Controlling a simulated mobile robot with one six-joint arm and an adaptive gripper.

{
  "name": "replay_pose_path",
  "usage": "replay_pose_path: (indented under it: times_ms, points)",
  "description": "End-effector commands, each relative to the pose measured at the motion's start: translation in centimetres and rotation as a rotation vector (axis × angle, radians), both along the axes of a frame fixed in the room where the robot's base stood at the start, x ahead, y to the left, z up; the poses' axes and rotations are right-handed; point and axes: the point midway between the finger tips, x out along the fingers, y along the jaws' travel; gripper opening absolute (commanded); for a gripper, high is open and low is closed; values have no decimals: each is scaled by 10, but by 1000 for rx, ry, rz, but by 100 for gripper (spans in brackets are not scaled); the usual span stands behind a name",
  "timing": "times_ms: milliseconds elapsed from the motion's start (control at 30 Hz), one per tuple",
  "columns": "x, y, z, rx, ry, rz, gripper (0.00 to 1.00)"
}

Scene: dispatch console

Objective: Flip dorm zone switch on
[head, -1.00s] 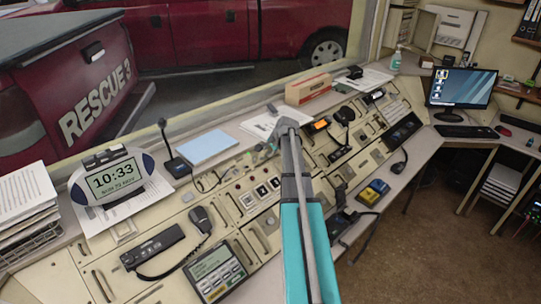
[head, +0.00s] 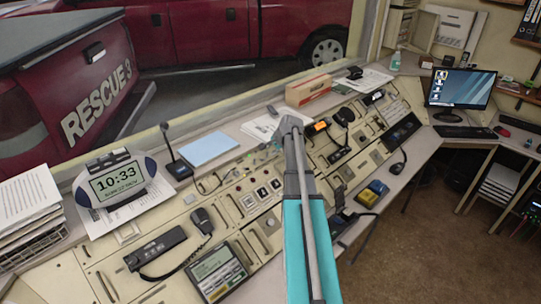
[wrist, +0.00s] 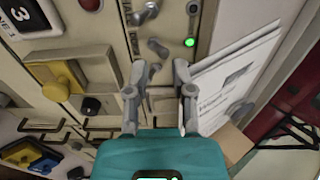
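In the wrist view my gripper (wrist: 160,68) is open, its two grey fingers apart with nothing held between them. Just beyond the fingertips is a pale switch panel (wrist: 171,22) with several metal toggle levers. One lever (wrist: 158,48) lies ahead of the gap between the fingertips; I cannot tell whether a finger touches it. Another lever (wrist: 140,14) is farther up the panel. A green lamp (wrist: 189,42) glows at the right of the panel. The labels are too small to read, so I cannot tell which switch is the dorm zone's. In the head view my arm hides much of this area.
White papers (wrist: 230,80) lie close right of the fingers. In the head view, a desk microphone (head: 178,166), blue pad (head: 209,148) and cardboard box (head: 308,90) stand along the console's back.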

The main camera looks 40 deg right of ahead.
Motion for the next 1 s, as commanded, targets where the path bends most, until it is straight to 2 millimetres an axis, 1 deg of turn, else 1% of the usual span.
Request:
replay_pose_path:
  times_ms: [33, 433, 1000]
  points:
    - [-2, 0, 5, 0, 0, 0, 31]
    - [-14, -1, 23, 0, 0, 0, 31]
    - [-16, -1, 24, 0, 0, 0, 31]
